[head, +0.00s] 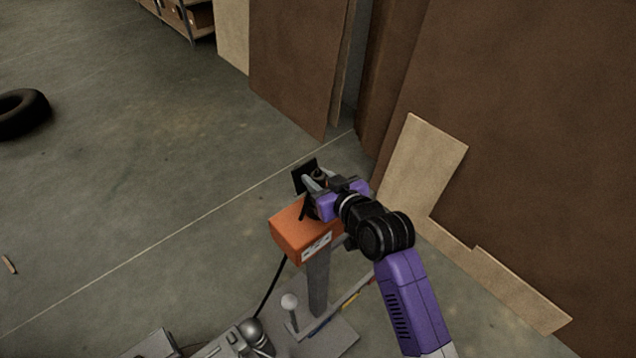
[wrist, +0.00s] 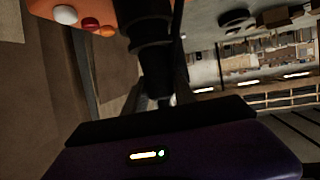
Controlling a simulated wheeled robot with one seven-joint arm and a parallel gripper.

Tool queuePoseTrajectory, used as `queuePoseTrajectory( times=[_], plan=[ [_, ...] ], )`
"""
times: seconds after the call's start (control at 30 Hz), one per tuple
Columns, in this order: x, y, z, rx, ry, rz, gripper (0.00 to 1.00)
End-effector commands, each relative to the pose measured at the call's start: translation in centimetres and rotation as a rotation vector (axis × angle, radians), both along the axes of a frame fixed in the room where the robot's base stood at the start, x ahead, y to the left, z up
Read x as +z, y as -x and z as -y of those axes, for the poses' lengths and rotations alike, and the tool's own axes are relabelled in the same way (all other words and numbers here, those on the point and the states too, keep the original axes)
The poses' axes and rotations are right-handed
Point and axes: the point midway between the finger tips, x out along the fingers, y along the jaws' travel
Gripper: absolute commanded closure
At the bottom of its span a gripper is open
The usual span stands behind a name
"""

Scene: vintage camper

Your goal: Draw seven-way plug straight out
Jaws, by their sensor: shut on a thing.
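The seven-way plug is a dark, stepped cylinder (wrist: 150,45) in the wrist view, running from the top edge down between my fingers. My gripper (wrist: 160,94) is shut on it. In the head view my gripper (head: 312,203) is at the upper right of an orange box (head: 303,237) on a grey post, and it hides most of the plug there. A black plate (head: 303,174) with a grey cylindrical part stands just behind the gripper. I cannot tell whether the plug is still seated in its socket.
White, red and orange knobs (wrist: 90,22) show on the box in the wrist view. A black cable (head: 268,290) hangs below the box. A round-topped lever (head: 290,301) stands near the post foot. Brown panels (head: 540,130) rise at the right. A tyre (head: 22,112) lies far left; the left floor is mostly open.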

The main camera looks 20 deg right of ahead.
Motion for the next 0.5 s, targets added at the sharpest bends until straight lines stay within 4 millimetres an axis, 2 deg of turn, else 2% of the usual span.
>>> queuePoseTrajectory(
  times=[0.27,0.5],
  plan=[
    [4.1,-0.1,0.0,0.0,0.001,0.007,1.0],
    [9.3,-0.1,0.0,0.0,0.001,0.008,1.0]
  ],
)
